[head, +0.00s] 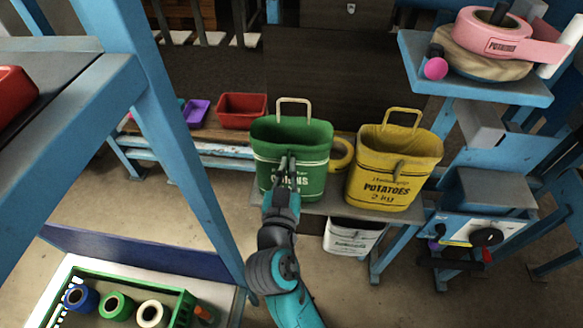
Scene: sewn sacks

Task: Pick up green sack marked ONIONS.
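The green sack (312,140) stands upright on a shelf in the middle of the head view, with a pale loop handle (293,101) above its rear rim. Its pale lettering is partly covered by my gripper, and I can read only the end of the word. My gripper (288,162) is at the front face of the sack, its fingers pointing up along it. I cannot tell whether it touches the sack or how far apart the fingers are.
A yellow sack (375,158) marked POTATOES stands close on the right, with a yellow roll (341,153) between. A white container (352,238) sits below the shelf. A blue post (152,120) rises at left, and a blue rack (480,90) at right.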

